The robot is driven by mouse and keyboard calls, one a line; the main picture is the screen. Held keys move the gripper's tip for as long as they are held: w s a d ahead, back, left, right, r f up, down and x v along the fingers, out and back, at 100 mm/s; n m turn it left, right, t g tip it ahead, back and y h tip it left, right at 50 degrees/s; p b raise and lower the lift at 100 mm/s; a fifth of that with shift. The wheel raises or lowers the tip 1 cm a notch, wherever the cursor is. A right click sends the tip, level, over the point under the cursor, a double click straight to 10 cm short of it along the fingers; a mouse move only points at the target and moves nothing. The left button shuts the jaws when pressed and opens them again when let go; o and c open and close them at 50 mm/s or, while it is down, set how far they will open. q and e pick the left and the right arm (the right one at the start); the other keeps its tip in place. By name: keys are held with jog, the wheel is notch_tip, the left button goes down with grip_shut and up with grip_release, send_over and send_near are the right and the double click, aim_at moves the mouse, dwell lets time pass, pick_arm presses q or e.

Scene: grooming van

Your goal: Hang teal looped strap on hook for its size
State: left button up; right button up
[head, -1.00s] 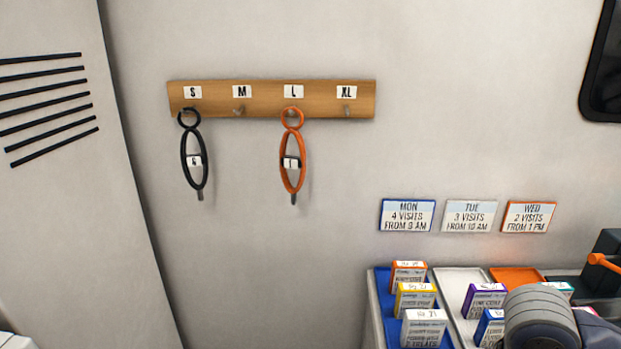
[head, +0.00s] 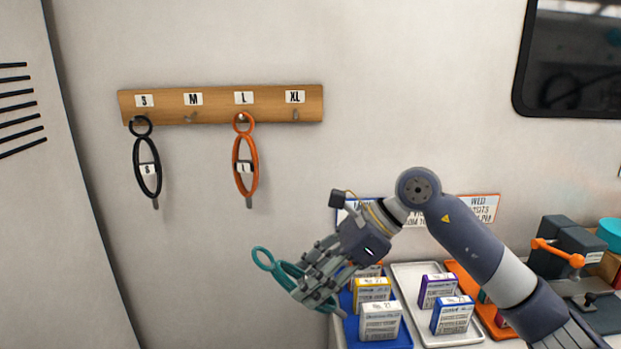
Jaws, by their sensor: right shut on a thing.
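The teal looped strap (head: 264,257) is in my right gripper (head: 312,285), which is shut on it. Its small ring sticks out to the left of the fingers; the rest is partly hidden by them, and no size label on it can be read. The wooden hook rail (head: 220,107) is on the wall, up and left of the gripper, with hooks marked S, M, L and XL. A black looped strap (head: 147,165) hangs on the S hook and an orange one (head: 245,165) on the L hook. The M hook (head: 190,118) and XL hook (head: 295,115) are bare. My left gripper is not in view.
A dark device with an orange handle (head: 560,252) stands at right.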

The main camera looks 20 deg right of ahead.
jog(key=w+d+r+m+t+h, duration=0.1)
jog(key=w+r+m+t+h, duration=0.1)
jog(key=w+r+m+t, duration=0.35)
jog(key=w+d+r+m+t+h, duration=0.1)
jog(key=w+r+m+t+h, duration=0.1)
jog(key=r+m+t, duration=0.7)
pick_arm(q)
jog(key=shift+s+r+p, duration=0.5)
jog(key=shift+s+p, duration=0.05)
jog(key=shift+p, duration=0.05)
pick_arm(e)
jog(key=w+d+n+g, duration=0.1)
jog(key=w+n+g, duration=0.1)
jog(key=w, duration=0.7)
jog(key=shift+w+d+n, duration=0.3)
jog(key=shift+n, duration=0.25)
jog(key=shift+f, duration=0.1)
jog(key=o, duration=1.2)
